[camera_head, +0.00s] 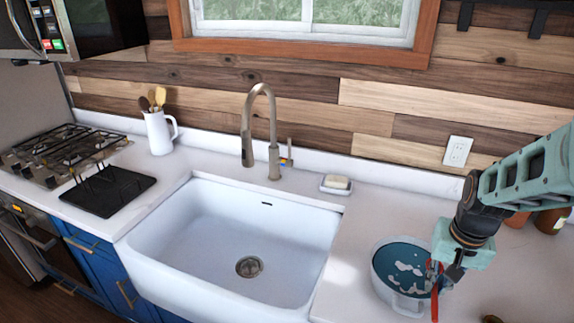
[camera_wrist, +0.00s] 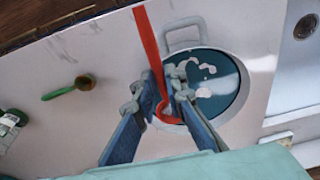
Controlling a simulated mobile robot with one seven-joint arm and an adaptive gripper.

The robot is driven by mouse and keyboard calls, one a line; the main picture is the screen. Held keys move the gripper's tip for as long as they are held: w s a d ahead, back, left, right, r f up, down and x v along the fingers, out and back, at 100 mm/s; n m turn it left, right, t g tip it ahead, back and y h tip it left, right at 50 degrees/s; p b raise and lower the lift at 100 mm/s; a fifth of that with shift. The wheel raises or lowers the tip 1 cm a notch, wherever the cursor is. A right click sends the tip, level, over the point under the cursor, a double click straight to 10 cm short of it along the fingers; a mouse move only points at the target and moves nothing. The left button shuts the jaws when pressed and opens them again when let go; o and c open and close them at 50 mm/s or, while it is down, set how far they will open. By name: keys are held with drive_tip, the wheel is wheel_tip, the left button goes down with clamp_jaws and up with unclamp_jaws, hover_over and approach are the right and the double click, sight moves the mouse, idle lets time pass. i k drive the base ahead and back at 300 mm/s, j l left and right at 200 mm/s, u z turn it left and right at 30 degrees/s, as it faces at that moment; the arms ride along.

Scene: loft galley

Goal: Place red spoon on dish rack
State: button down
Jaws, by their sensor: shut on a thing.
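The red spoon (camera_head: 435,302) is held in my gripper (camera_head: 438,272) above the right edge of a white bowl. In the wrist view the spoon (camera_wrist: 149,48) runs up from between the blue fingers of the gripper (camera_wrist: 163,97), which are shut on it. Its lower end shows near the bowl's rim; I cannot tell if it touches. A black rack with upright prongs, which looks like the dish rack (camera_head: 108,192), lies on the counter at left, between the stove and the sink, far from my gripper. No items show on it.
The white bowl (camera_head: 398,301) holds blue liquid with foam. The sink (camera_head: 215,225) and tall faucet (camera_head: 272,130) lie between my gripper and the rack. A white pitcher (camera_head: 158,133) of utensils stands behind the rack. A soap dish (camera_head: 336,188) is right of the faucet. A green-handled scoop (camera_wrist: 62,92) lies nearby.

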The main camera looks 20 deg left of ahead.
sight(112, 196)
drive_tip(key=k+j, duration=0.15)
drive_tip(key=j, duration=0.15)
drive_tip(key=k+j, duration=0.25)
drive_tip(key=j, duration=0.65)
drive_tip(key=k+j, duration=0.1)
drive_tip(key=j, duration=1.25)
drive_tip(key=i+j, duration=0.1)
drive_tip(key=j, duration=1.2)
drive_tip(key=i+j, duration=0.2)
drive_tip(key=j, duration=0.2)
drive_tip(key=i+j, duration=0.25)
drive_tip(key=j, duration=0.2)
drive_tip(key=i+j, duration=0.2)
drive_tip(key=j, duration=0.2)
